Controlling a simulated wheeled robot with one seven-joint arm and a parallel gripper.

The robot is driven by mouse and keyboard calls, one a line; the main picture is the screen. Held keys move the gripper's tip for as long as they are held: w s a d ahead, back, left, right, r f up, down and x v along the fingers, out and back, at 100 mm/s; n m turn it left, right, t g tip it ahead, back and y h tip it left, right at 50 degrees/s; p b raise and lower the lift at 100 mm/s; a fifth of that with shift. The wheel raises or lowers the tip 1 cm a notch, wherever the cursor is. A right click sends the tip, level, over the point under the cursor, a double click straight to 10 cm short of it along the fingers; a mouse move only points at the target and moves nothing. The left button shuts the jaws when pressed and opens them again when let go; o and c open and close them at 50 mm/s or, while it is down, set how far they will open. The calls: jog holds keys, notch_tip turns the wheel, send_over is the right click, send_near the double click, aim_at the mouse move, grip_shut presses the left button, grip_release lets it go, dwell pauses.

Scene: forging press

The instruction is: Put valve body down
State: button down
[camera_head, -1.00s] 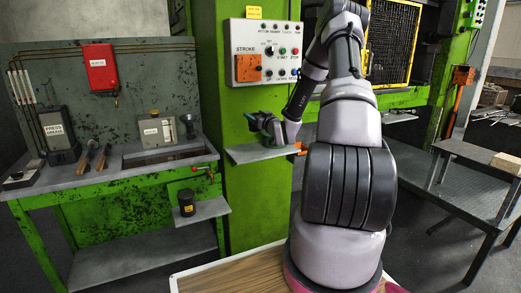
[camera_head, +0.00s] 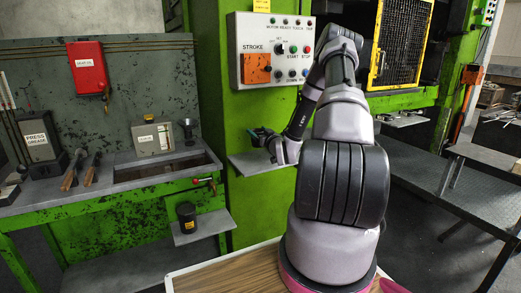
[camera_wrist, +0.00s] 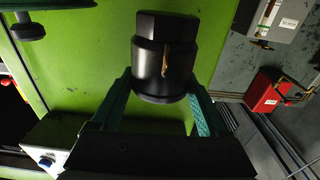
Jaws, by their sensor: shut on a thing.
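In the head view my gripper (camera_head: 264,136) is small and dark, pointing left. It appears over the small grey shelf (camera_head: 252,166) on the green press column, with a gap in the picture between them. The valve body is too small and dark there to make out clearly.
The control panel (camera_head: 272,50) is on the column above my gripper. A lower side shelf (camera_head: 205,228) bears a black pot (camera_head: 187,217). The workbench (camera_head: 125,185) with tools stands at the left. The visible left part of the grey shelf looks clear.

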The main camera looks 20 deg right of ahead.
jog(key=shift+f, duration=3.25)
jog(key=shift+f, duration=0.15)
grip_release()
